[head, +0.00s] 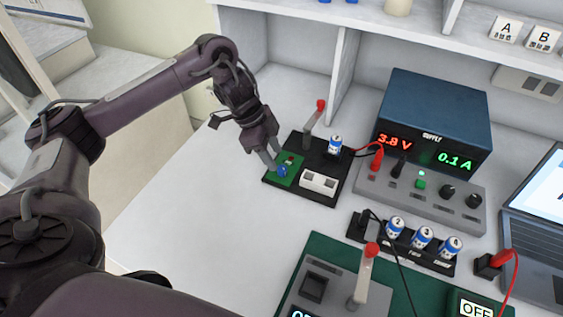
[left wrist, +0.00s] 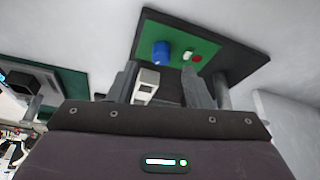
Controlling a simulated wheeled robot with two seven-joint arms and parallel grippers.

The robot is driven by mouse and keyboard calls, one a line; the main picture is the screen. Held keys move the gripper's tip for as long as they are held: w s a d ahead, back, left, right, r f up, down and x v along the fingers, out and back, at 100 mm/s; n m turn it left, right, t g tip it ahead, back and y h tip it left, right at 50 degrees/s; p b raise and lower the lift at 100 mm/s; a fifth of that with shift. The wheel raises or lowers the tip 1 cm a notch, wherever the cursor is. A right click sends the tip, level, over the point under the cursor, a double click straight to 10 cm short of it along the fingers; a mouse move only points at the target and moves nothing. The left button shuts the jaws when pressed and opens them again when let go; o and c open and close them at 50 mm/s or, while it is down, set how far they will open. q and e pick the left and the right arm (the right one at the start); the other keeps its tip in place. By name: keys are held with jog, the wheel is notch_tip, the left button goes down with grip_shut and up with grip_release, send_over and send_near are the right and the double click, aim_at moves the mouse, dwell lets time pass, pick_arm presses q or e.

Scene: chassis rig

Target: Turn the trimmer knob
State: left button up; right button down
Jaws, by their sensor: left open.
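The blue trimmer knob (head: 283,171) sits on a small green board (head: 296,166) at the left end of a black base. My left gripper (head: 272,163) is just above and beside the knob, fingers pointing down at it. In the left wrist view the blue knob (left wrist: 161,53) stands on the green board (left wrist: 207,47), beyond the fingertips and toward the left finger. The left gripper (left wrist: 165,85) is open there, with nothing between its fingers. I cannot tell whether a finger touches the knob. My right gripper is not in view.
The black base also carries a white block (head: 319,183), a blue-white cell (head: 335,144) and a red-tipped lever (head: 315,118). A supply unit (head: 435,115) stands to the right. A second lever (head: 365,275) rises in front. The white table is clear at left.

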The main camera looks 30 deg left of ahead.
aim_at(281, 167)
pick_arm(q)
jog(key=x, duration=0.4)
jog(key=shift+w+d+f+b, duration=0.1)
jog(key=shift+d+f+b, duration=0.05)
jog(key=shift+f+b, duration=0.15)
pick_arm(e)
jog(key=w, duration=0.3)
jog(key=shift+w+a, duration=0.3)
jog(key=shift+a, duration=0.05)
pick_arm(q)
jog(key=shift+c, duration=0.5)
grip_shut()
jog(key=shift+r, duration=0.15)
jog(key=n+p, duration=0.1)
jog(key=p, duration=0.3)
jog(key=shift+r+n+t, duration=0.15)
jog(key=shift+n+t, duration=0.15)
jog(key=shift+n, duration=0.1)
jog(key=shift+f+n, duration=0.25)
jog(key=shift+n, duration=0.15)
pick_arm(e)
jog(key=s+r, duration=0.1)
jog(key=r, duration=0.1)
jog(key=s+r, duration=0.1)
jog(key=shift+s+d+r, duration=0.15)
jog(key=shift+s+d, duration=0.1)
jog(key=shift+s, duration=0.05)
